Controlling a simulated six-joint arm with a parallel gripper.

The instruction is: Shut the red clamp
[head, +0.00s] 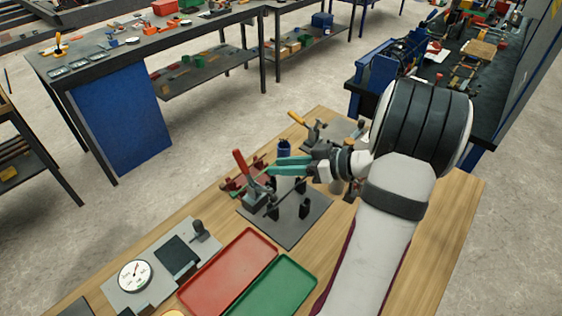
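The red clamp shows as a red handle (239,161) standing up, leaning slightly left, above a grey metal body (256,197) at the left corner of a dark base plate (292,231). The raised handle makes the clamp look open. My gripper (271,167) has teal fingers that point left, just right of the red handle. A small gap shows between the two fingertips, with nothing seen between them. The fingers look apart from the handle, but depth is hard to judge. Black posts and a bar on the plate are partly hidden below my gripper.
A yellow-handled clamp (297,118) and a blue cup (285,148) stand behind my gripper. A red tray (228,274) and a green tray (272,291) lie in front. A dial gauge (134,276) sits at the front left. My forearm covers the table's right part.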

